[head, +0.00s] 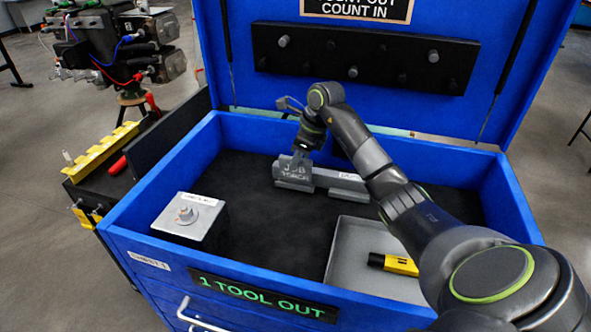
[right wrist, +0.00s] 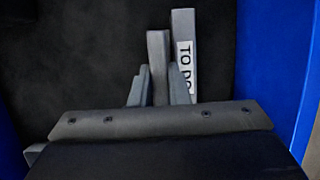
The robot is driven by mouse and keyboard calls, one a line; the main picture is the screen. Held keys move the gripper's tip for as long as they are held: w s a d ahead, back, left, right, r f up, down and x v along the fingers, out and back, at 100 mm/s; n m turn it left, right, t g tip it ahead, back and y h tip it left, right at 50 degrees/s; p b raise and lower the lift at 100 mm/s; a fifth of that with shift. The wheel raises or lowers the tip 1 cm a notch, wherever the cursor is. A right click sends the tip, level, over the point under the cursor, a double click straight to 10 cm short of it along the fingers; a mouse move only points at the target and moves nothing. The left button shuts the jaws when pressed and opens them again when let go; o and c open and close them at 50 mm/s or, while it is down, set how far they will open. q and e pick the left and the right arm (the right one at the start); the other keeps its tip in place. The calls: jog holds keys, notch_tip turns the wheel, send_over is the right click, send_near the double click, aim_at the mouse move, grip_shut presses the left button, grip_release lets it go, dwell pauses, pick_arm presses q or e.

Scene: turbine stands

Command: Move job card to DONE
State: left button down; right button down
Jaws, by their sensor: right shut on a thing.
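The job card (head: 297,171), a small grey plate lettered JOB TORCH, stands upright at the left end of a low grey rack (head: 346,186) near the back of the blue chest. My right gripper (head: 300,149) is shut on the card's top edge from above. I cannot tell whether the card touches the rack. In the right wrist view a TO DO label (right wrist: 185,66) shows on a grey bar, partly covered. My left gripper is out of view.
The chest holds a grey block with a bolt (head: 187,216) at left and a grey tray (head: 345,250) with a yellow-black torch (head: 394,264) at right. The black floor (head: 265,240) between them is clear. The raised lid (head: 237,60) stands behind.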

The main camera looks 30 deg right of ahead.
jog(key=shift+r, duration=0.6)
jog(key=shift+r+p, duration=0.5)
jog(key=shift+r, duration=0.25)
